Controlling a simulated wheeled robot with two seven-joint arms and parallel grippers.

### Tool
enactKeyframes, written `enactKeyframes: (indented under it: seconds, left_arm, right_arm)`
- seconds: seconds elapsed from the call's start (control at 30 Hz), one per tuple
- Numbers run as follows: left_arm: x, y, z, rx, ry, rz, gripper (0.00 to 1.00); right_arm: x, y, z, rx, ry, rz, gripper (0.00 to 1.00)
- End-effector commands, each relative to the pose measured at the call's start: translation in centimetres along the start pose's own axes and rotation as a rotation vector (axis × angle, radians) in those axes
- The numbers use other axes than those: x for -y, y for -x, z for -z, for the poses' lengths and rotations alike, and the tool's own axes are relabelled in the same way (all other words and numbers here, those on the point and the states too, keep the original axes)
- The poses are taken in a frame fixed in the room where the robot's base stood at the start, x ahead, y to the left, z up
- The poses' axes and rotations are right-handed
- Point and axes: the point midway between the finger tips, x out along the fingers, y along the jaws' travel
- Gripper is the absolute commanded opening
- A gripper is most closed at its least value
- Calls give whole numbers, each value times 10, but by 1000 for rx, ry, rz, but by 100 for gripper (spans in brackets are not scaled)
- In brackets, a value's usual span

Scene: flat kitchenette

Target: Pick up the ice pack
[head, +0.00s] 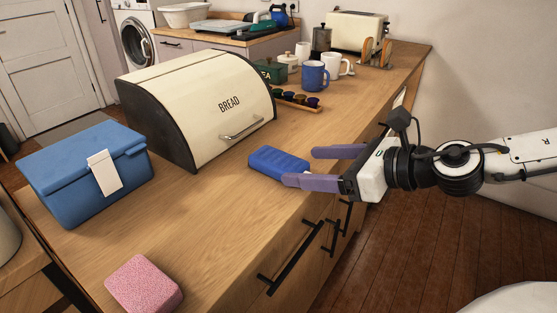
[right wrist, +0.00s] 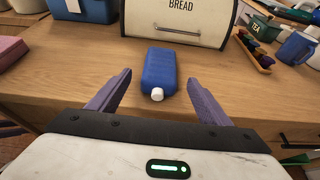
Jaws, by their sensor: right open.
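The ice pack (head: 276,161) is a blue, rounded block lying flat on the wooden counter, in front of the bread box. In the right wrist view the ice pack (right wrist: 160,72) shows a white cap at its near end, pointing toward me. My right gripper (head: 312,167) is open, with its purple fingers aimed at the ice pack's near end. In the right wrist view the gripper (right wrist: 159,90) has the ice pack's capped end centred ahead of and partly between its fingertips, with clear space on both sides. My left gripper is not in view.
The cream bread box (head: 184,90) stands behind the ice pack. A blue lidded cool box (head: 60,178) is at the left and a pink sponge-like block (head: 143,284) at the front edge. Mugs, including a blue mug (head: 314,76), stand farther back. Counter around the ice pack is clear.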

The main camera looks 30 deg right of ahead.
Motion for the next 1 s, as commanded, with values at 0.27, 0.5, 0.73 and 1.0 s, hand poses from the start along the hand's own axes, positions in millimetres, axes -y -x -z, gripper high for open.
enactKeyframes:
  seconds: [0.27, 0.5, 0.73, 1.0]
  left_arm:
    - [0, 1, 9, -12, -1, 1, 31]
    - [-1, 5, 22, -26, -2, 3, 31]
    - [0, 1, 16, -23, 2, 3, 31]
    - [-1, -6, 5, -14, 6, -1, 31]
  right_arm:
    - [0, -11, 1, -1, -5, 2, 72]
    - [-1, -27, -1, -2, -10, 0, 72]
    - [0, -46, 2, -3, -4, 4, 72]
    - [0, -59, 2, -3, -2, 4, 72]
